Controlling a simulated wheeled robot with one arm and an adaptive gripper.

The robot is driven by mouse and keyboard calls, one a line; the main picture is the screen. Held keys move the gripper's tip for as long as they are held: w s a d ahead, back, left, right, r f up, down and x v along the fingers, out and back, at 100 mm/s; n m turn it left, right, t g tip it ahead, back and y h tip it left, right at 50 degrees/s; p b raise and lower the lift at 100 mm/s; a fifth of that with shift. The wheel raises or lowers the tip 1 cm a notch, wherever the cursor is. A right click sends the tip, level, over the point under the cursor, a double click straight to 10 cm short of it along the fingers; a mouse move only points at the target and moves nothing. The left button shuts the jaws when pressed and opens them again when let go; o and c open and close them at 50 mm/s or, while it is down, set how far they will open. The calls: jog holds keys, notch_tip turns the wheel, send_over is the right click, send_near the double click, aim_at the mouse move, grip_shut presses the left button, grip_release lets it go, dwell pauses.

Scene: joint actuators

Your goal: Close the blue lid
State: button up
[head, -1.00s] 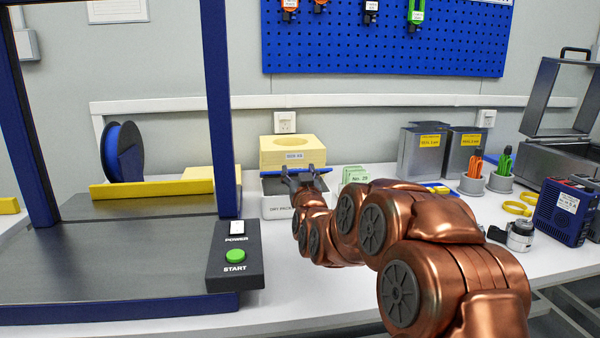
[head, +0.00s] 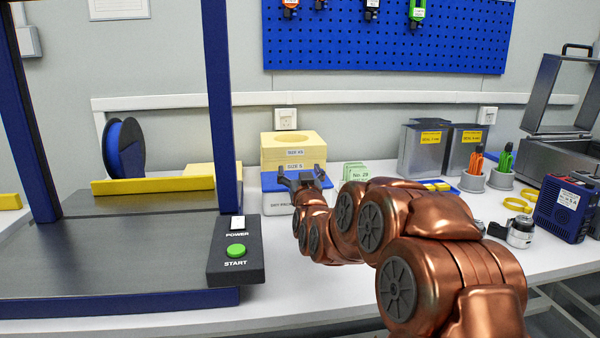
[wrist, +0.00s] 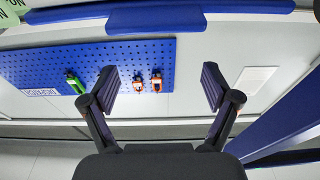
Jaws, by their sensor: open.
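The blue lid (head: 269,182) lies roughly flat over the white dry box (head: 274,203) at the back of the bench in the head view. Its right part is hidden behind my gripper. My gripper (head: 301,174) is open with nothing between its fingers, right at the lid's right side. Whether it touches the lid, and whether the lid sits fully down, I cannot tell. In the wrist view my gripper (wrist: 158,80) shows two spread fingers with an empty gap. A blue edge runs along the top of that view; I cannot tell whether it is the lid.
Yellow blocks (head: 292,148) stand behind the box. Green-white cards (head: 357,171) stand to its right. A machine with a blue frame (head: 222,110) is at the left. Grey bins (head: 424,150) and pen cups (head: 472,181) are to the right. The pegboard (head: 385,40) hangs above.

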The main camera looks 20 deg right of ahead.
jog(key=shift+s, duration=0.15)
jog(key=v, duration=0.7)
dwell(0.4)
jog(key=shift+s, duration=0.1)
